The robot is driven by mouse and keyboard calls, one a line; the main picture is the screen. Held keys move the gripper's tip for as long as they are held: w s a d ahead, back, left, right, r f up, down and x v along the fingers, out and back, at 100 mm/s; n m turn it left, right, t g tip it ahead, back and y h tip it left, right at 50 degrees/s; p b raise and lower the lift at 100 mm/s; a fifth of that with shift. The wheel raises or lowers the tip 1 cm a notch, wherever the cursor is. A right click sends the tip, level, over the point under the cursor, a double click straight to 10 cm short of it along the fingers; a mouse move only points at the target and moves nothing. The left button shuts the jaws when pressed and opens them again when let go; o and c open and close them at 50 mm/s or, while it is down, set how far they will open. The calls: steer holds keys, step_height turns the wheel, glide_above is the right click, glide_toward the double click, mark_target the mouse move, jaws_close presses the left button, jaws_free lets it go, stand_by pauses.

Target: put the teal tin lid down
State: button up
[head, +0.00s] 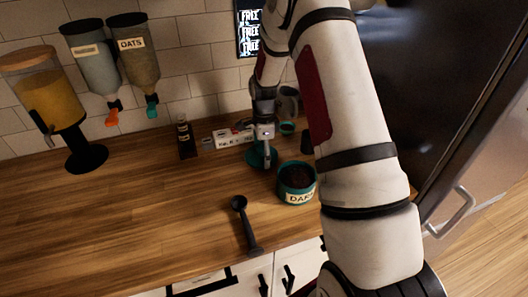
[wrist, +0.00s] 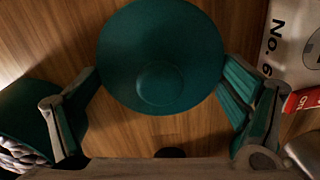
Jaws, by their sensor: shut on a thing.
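The teal tin lid (head: 262,158) is a round disc with a small raised circle in its middle. It is held low over the wooden counter, close to the surface; I cannot tell whether it touches. My gripper (head: 264,143) is shut on the lid, and the wrist view shows the lid (wrist: 162,40) between its two fingers (wrist: 160,85). The open teal tin (head: 296,184), labelled "DARK" in part, stands right of and nearer than the lid, with dark contents. It also shows at the lower left of the wrist view (wrist: 28,108).
A white box (head: 232,137) lies just left of my gripper and a small dark bottle (head: 186,138) stands further left. A black scoop (head: 246,225) lies near the front edge. Mugs (head: 288,103) stand behind. Dispensers (head: 58,110) are at left. The left-front counter (head: 130,210) is clear.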

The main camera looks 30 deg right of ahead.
steer(key=shift+f, duration=0.15)
steer(key=o, duration=0.7)
